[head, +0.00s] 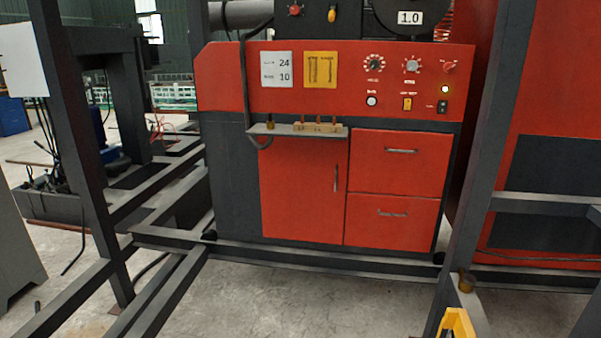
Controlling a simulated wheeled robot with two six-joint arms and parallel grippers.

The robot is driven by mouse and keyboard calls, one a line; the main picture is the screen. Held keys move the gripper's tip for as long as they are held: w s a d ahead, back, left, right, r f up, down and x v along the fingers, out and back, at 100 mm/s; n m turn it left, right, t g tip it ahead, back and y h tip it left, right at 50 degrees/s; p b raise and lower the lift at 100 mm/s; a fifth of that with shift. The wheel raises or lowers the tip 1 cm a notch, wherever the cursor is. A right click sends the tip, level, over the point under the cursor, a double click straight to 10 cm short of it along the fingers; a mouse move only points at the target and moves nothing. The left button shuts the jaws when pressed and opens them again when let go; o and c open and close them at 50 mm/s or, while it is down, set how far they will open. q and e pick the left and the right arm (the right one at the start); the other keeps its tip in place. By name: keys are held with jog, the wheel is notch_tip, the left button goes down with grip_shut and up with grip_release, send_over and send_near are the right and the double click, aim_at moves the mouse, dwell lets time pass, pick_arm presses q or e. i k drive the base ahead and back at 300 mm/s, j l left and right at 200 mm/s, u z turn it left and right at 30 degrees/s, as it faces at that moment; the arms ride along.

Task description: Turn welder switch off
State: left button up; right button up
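The welder (230,80) is a red and dark grey machine in the middle of the head view, its sloped red control panel facing me. Neither gripper is in view.
Dark steel frame bars stand before the welder: a left post (75,130) and a right post (480,150), with low rails (320,258) near the floor. A small shelf (297,130) juts below the panel. A yellow object (457,323) shows at the bottom right.

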aim_at(448, 68)
jog(key=i+j+z, duration=0.1)
jog(key=i, duration=0.35)
jog(key=i+j, duration=0.25)
jog(key=i, duration=0.2)
jog(key=i+j+z, duration=0.15)
jog(key=i, duration=0.3)
jog(key=i+j+z, duration=0.1)
jog(key=i+j, duration=0.2)
jog(key=i, duration=0.1)
